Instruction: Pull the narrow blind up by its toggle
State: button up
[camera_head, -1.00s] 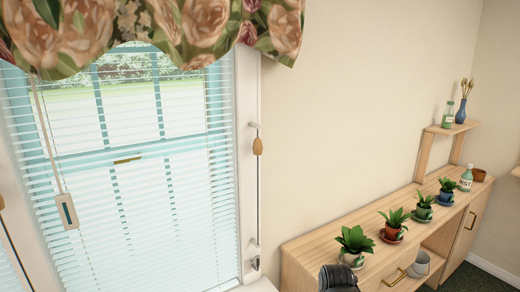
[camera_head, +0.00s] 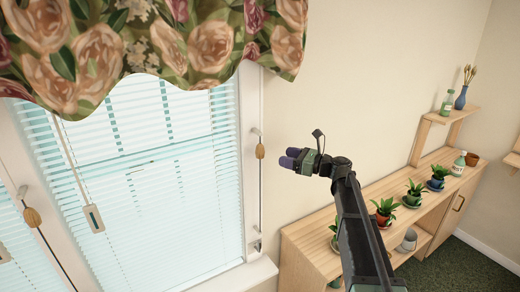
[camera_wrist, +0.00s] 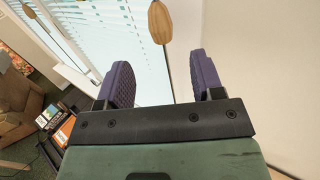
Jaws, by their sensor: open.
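A pale slatted blind (camera_head: 165,190) hangs in the window, with part of another blind (camera_head: 20,240) at the left edge. I cannot tell which is the narrow one. A wooden toggle (camera_head: 260,151) hangs on a cord at the right window frame. A second wooden toggle (camera_head: 32,217) hangs on a cord between the blinds. My gripper (camera_head: 288,158), with purple fingers, is open and empty, just right of the right toggle in the head view. In the wrist view that toggle (camera_wrist: 159,21) appears beyond the fingertips, its cord running down between the fingers, apart from both.
A floral valance (camera_head: 150,50) covers the window top. A wooden cabinet (camera_head: 310,240) with potted plants stands under my arm to the right. A brown armchair (camera_wrist: 20,95) shows in the wrist view.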

aim_at(260, 151)
jog(key=x, duration=1.1)
jog(key=shift+f, duration=0.1)
jog(key=shift+d, duration=0.1)
grip_shut()
